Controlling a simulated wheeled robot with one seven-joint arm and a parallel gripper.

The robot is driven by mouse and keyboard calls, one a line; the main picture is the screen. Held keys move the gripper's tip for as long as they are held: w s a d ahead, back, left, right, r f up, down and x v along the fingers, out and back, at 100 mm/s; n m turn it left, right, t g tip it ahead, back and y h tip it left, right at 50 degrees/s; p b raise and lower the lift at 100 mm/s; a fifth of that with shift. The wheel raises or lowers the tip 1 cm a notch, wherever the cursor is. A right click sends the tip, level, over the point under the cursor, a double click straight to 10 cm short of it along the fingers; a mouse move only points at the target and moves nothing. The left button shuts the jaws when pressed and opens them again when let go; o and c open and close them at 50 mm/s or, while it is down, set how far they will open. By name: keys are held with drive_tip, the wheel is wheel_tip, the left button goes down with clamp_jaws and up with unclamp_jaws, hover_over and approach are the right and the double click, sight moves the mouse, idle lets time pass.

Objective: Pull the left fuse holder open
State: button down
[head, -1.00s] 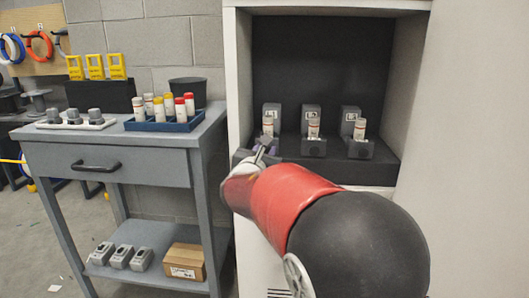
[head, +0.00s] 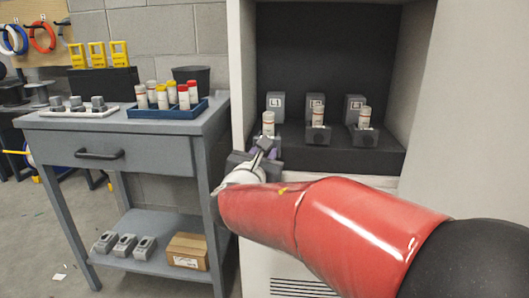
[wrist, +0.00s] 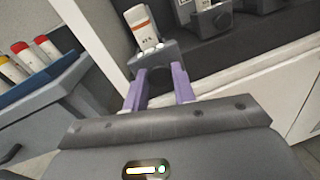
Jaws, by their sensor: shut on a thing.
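The left fuse holder is a dark grey front piece in the cabinet, with a white fuse (head: 268,123) standing in it before the block marked L1 (head: 275,104). In the wrist view the holder (wrist: 172,52) is between the purple fingertips of my gripper (wrist: 160,78), and its fuse (wrist: 142,27) stands above it, tilted in the picture. My gripper (head: 262,151) is shut on the holder from the front. In the head view the gripper and my arm hide most of the holder's lower part.
The middle fuse holder (head: 318,136) and right fuse holder (head: 364,137) stand to the right, each with a fuse. The cabinet's left wall (head: 241,80) is close to my gripper. A grey workbench (head: 60,124) at left carries a blue tray (head: 165,113) of fuses.

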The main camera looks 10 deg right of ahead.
drive_tip(key=shift+d, duration=0.1)
drive_tip(key=c, duration=1.5)
unclamp_jaws()
drive_tip(key=shift+o, duration=0.2)
drive_tip(key=v, duration=0.7)
drive_tip(key=shift+s, duration=0.35)
